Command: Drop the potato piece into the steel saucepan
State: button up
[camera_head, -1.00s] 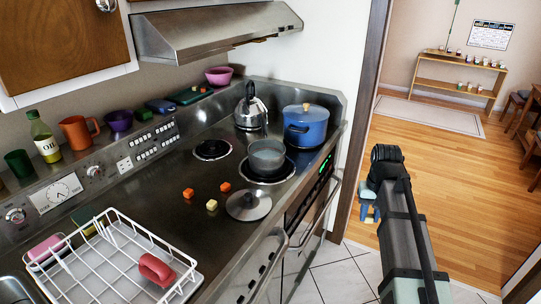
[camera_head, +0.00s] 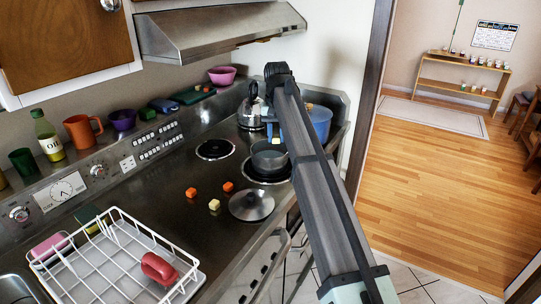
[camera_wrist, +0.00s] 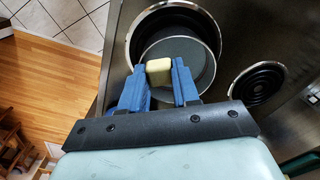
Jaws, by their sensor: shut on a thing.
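My gripper (camera_wrist: 159,90) is shut on a pale yellow potato piece (camera_wrist: 159,71), held between its two blue fingers. In the wrist view the piece appears in front of the open mouth of the steel saucepan (camera_wrist: 203,62), apart from its walls. My gripper (camera_head: 270,130) shows there only partly, above and behind the pan's rim, mostly hidden by my arm.
A steel lid (camera_head: 251,206), orange cubes (camera_head: 191,192) and a pale cube (camera_head: 214,204) lie on the hob left of the saucepan. A blue pot (camera_head: 322,122) and a kettle (camera_head: 249,110) stand behind it. A bare coil (camera_head: 215,149) lies to the left. The range hood (camera_head: 215,35) hangs above.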

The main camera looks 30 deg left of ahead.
jog(key=w+a+r+m, duration=0.2)
jog(key=w+a, duration=0.1)
jog(key=w, duration=0.1)
jog(key=shift+s+d+f+m, duration=0.1)
jog(key=shift+s+f+m, duration=0.05)
jog(key=shift+f+m, duration=1.1)
jog(key=shift+s+f+m, duration=0.1)
jog(key=shift+f+m, duration=0.85)
jog(key=shift+f, duration=0.6)
jog(key=o, duration=1.1)
jog(key=shift+r, duration=0.15)
notch_tip(320, 180, up, 14)
jog(key=shift+f, duration=0.2)
jog(key=shift+f, duration=0.1)
